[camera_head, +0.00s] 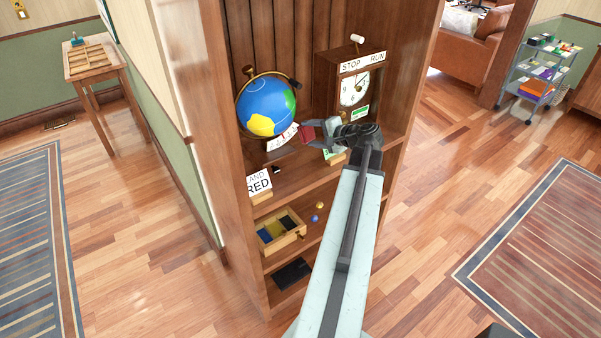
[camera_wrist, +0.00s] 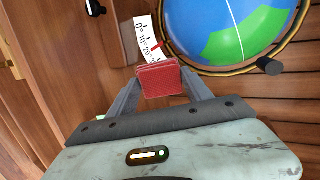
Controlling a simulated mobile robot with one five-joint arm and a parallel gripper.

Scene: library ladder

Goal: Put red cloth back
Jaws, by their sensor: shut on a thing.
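A small red cloth (camera_wrist: 160,80), folded into a block shape, is held between the two fingers of my gripper (camera_wrist: 163,84) in the wrist view. The gripper is shut on it. In the head view the red cloth (camera_head: 307,134) shows at the tip of my gripper (camera_head: 312,131), in front of the bookcase shelf, close to the lower right of the globe (camera_head: 266,106). A lower shelf holds a wooden box (camera_head: 300,229) with compartments; dark blue and yellow pieces show in it. A sign with "RED" (camera_head: 259,184) stands on the shelf above that box.
A white numbered scale (camera_wrist: 146,38) lies just beyond the cloth. Small balls (camera_head: 317,208) and a dark flat object (camera_head: 291,273) are on lower shelves. The bookcase's left side panel (camera_head: 225,150) bounds the shelves.

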